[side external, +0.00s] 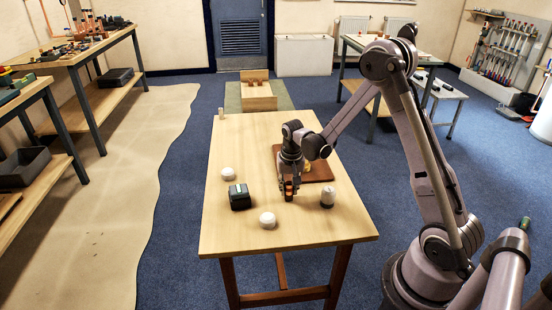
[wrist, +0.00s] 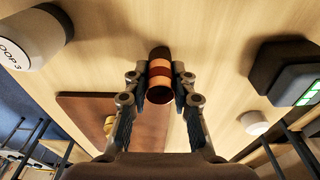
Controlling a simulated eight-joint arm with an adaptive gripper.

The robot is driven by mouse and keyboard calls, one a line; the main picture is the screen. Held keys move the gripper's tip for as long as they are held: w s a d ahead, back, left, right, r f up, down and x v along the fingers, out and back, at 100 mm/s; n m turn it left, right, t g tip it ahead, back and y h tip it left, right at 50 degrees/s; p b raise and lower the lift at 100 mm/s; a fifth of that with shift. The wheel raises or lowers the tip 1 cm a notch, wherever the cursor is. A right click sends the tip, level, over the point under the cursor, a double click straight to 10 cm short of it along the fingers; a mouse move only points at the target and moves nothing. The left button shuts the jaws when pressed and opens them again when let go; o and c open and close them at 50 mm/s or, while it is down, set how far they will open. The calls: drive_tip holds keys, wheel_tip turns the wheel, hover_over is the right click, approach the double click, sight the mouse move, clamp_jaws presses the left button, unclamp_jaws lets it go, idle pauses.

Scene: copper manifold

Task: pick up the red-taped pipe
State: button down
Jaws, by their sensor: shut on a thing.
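The red-taped pipe (wrist: 159,76) is a short copper-brown tube with a dark far end and a reddish band, seen in the wrist view. My gripper (wrist: 158,92) is shut on it, with one finger pad against each side. Only a small orange-brown part of the pipe shows there between the fingers. I cannot tell whether the pipe touches the table.
A brown board (wrist: 80,112) bears a brass-yellow piece (wrist: 109,125). A dark box with a green display (side external: 239,196) stands left of my gripper; a white canister (side external: 327,199) stands right. White round pieces (side external: 267,220) and (side external: 228,174) lie nearby. The wooden table's (side external: 245,140) far left is mostly clear.

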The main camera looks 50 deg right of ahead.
sight(289, 183)
drive_tip(key=shift+r, duration=0.7)
wheel_tip(289, 183, up, 3)
drive_tip(key=shift+f, duration=0.1)
drive_tip(key=s+d+r, duration=0.6)
drive_tip(key=s+d, duration=0.1)
drive_tip(key=s, duration=0.2)
drive_tip(key=shift+d+r, duration=0.15)
drive_tip(key=shift+r, duration=0.15)
